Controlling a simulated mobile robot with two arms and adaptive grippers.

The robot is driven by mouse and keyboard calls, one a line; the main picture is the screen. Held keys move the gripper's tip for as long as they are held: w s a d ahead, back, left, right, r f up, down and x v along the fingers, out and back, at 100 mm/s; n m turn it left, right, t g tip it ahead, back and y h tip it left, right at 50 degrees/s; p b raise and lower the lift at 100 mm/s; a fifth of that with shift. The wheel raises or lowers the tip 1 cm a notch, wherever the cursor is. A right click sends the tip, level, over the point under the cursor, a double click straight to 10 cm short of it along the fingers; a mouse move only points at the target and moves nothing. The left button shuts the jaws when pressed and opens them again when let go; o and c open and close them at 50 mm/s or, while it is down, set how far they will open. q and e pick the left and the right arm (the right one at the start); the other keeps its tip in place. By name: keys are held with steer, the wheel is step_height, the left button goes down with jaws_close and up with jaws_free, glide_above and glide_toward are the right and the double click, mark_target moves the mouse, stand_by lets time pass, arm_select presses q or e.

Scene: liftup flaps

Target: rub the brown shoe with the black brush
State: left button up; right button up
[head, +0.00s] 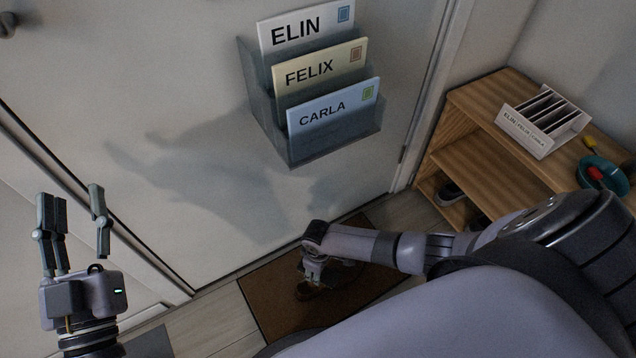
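The brown shoe (305,291) is a small dark brown shape on the brown doormat (268,297), mostly hidden by my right arm and gripper. My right gripper (313,272) points down right over the shoe. It is small and partly covered, so I cannot tell whether its fingers are shut or whether they touch the shoe. I cannot make out the black brush; it may be hidden at the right gripper. My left gripper (75,205) is raised at the left, fingers up, open and empty.
A door carries a grey letter rack (268,112) with ELIN, FELIX and CARLA cards. A wooden shelf unit (480,158) at right holds a white card sorter (540,125), a teal bowl (585,170) and dark shoes (450,192) below. The floor left of the doormat is clear.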

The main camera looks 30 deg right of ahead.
steer(key=shift+r+p, duration=0.8)
steer(key=shift+p, duration=0.05)
steer(key=shift+r+p, duration=0.4)
steer(key=shift+p, duration=0.05)
arm_select(q)
steer(key=s+a+f+g+y, duration=0.1)
steer(key=a+f+g+y, duration=0.2)
steer(key=f+g, duration=0.5)
steer(key=shift+s+f+g+p, duration=0.3)
steer(key=shift+s+f, duration=0.05)
steer(key=shift+f, duration=2.75)
arm_select(e)
steer(key=shift+r, duration=0.25)
